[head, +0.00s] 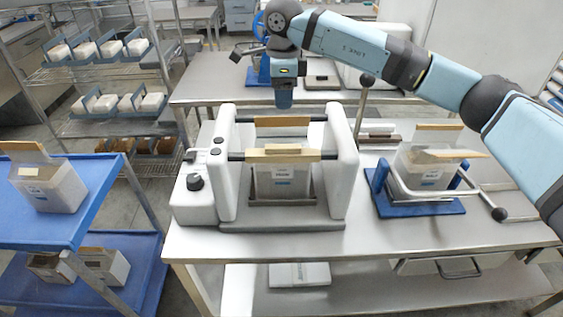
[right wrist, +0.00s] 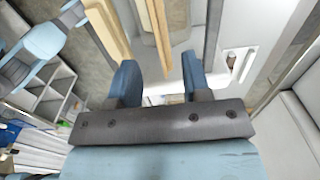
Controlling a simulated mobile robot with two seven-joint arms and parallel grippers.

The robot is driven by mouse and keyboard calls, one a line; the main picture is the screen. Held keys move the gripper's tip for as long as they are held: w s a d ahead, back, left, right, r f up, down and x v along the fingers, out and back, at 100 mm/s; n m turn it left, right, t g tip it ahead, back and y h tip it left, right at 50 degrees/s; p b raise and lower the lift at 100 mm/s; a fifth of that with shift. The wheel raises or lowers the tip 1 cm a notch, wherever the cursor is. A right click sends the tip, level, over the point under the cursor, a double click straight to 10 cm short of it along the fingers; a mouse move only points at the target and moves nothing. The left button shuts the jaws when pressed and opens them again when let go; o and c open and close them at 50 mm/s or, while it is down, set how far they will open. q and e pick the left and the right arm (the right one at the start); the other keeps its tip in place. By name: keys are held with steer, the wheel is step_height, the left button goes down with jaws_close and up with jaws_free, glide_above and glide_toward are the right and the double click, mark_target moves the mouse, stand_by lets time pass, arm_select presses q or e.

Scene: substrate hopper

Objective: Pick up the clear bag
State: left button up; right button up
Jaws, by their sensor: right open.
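Several clear, box-shaped bags with tan tops are in the head view, and I cannot tell which one the task means. One clear bag (head: 282,182) with a white label stands upright in the white machine (head: 342,170), below two tan bars. Another clear bag (head: 424,173) stands in a blue stand at the right, its tan flaps open. A third (head: 48,186) is on the blue cart at the left. My right gripper (head: 284,103) points down above the machine's far side, apart from the bags. In the right wrist view its fingers (right wrist: 160,78) are apart and empty. My left gripper is not in view.
Tan bars (head: 282,155) cross the machine's top and also show in the right wrist view (right wrist: 107,25). A post with a black knob (head: 366,80) stands right of the machine. The blue stand (head: 420,208) has a handle sticking out. The steel table's front strip (head: 390,240) is clear.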

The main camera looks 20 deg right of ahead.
mark_target(282, 120)
steer(key=f+p, duration=0.1)
steer(key=f, duration=0.8)
steer(key=shift+w+a+f+p, duration=0.1)
steer(key=shift+w+f+p, duration=0.15)
steer(key=shift+p, duration=0.15)
jaws_close()
steer(key=shift+r, duration=0.15)
